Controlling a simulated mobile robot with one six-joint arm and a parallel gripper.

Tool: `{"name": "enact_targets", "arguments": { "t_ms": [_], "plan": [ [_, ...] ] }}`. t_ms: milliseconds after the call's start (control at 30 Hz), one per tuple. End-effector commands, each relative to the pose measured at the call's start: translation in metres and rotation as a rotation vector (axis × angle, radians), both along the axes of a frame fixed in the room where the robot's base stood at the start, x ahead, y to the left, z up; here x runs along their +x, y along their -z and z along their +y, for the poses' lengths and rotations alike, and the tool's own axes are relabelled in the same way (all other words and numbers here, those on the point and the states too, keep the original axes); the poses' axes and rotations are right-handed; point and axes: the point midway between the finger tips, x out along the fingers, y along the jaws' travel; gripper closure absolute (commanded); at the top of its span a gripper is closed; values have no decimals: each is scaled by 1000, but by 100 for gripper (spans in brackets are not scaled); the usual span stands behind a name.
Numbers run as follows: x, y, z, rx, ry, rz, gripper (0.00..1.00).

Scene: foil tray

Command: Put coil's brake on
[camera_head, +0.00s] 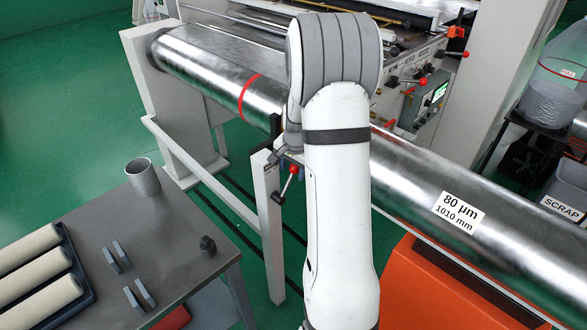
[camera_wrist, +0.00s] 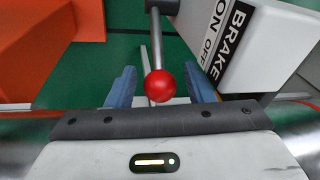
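The brake lever has a grey shaft and a red ball knob (camera_wrist: 159,85), central in the wrist view. In the head view its red knob (camera_head: 294,169) shows beside the post left of my arm. A white block with a "BRAKE", "ON" and "OFF" label (camera_wrist: 228,42) is at the upper right of the wrist view. My gripper (camera_wrist: 160,75) is open, its blue fingers left and right of the knob with gaps on both sides. I cannot tell the depth between fingers and knob. The silver coil (camera_head: 440,205) passes behind my arm.
An orange box (camera_head: 440,285) stands below the coil. A grey table (camera_head: 90,200) at left holds a metal cup (camera_head: 143,177), rolls and small blocks. A white post (camera_head: 268,225) stands left of my arm. A scrap bin (camera_head: 565,205) is at right.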

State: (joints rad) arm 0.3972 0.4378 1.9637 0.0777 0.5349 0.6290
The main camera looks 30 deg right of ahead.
Motion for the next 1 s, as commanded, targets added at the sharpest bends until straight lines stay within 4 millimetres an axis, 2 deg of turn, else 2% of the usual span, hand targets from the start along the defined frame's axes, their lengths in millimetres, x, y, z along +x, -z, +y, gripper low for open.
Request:
{"name": "enact_targets", "arguments": {
  "t_ms": [333, 467, 900, 1000],
  "plan": [
    [2, -2, 1, 0, -2, -4, 47],
    [2, -8, 1, -1, -2, -6, 47],
    [-4, -69, 3, 0, -3, -4, 47],
    [-5, -77, 3, 1, -2, -3, 47]
  ]
}}
